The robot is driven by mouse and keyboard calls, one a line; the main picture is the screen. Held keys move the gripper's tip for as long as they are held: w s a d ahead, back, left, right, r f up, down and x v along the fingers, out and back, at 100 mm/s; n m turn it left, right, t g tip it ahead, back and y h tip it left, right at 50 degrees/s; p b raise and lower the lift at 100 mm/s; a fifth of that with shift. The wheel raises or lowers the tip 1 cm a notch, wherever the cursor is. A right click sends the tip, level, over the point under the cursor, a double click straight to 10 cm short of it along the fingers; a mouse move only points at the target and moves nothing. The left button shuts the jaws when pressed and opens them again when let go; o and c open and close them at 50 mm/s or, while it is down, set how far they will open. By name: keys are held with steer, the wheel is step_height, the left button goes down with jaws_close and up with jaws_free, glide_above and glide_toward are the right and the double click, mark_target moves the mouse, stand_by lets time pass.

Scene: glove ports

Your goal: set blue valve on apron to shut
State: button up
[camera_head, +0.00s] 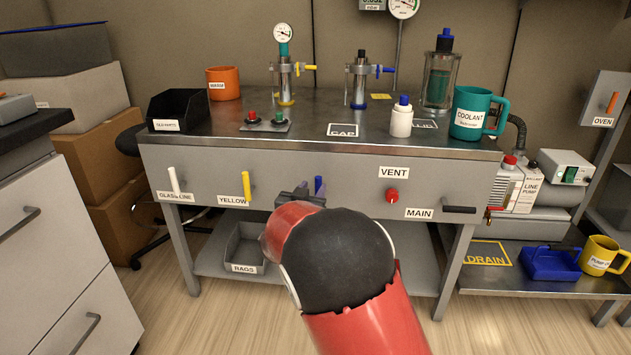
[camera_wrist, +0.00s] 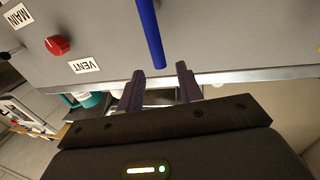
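The blue valve handle (camera_head: 319,185) stands about upright on the grey apron (camera_head: 345,168) of the bench. Its lower part and its label are hidden behind my gripper (camera_head: 298,192). In the wrist view the blue handle (camera_wrist: 149,30) runs down from the top edge, and its end lies about level with the gap between the fingertips of my gripper (camera_wrist: 160,70). The fingers are open, one to each side of the handle's end, with nothing held. I see no clear contact.
A yellow handle (camera_head: 246,187) and a white handle (camera_head: 174,180) are left of the blue one. The red vent knob (camera_head: 392,195) and the black main handle (camera_head: 459,209) are to its right. The metal bench top (camera_head: 330,108) overhangs the apron.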

mark_target(318, 182)
steer(key=x, duration=0.5)
steer(key=shift+w+d, duration=0.1)
steer(key=shift+w, duration=0.2)
jaws_close()
